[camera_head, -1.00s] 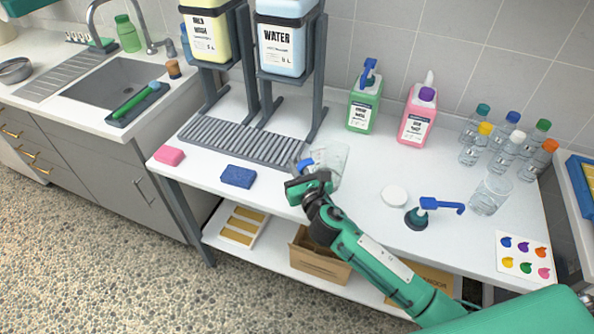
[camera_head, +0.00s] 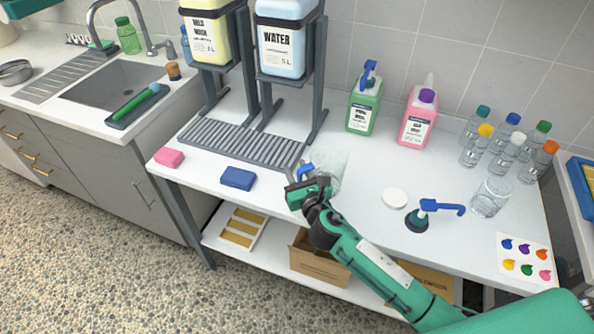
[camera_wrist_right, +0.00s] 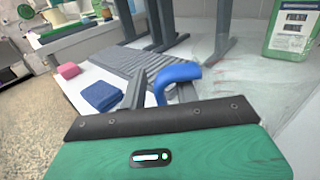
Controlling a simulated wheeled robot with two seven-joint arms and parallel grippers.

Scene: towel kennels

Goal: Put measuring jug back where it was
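The measuring jug (camera_head: 332,170) is clear, with a blue handle, and is at the counter's front middle, just right of the grey slatted rack. My right gripper (camera_head: 306,183) is at its handle. In the right wrist view the blue handle (camera_wrist_right: 178,74) lies between the two dark fingers (camera_wrist_right: 162,95), which look closed on it. The jug's clear body is faint, and its base is partly hidden behind my gripper, so I cannot tell whether it touches the counter. My left gripper is not in view.
A white lid (camera_head: 395,198), a blue-spouted pump (camera_head: 418,220), a clear beaker (camera_head: 490,197) and several bottles are to the right.

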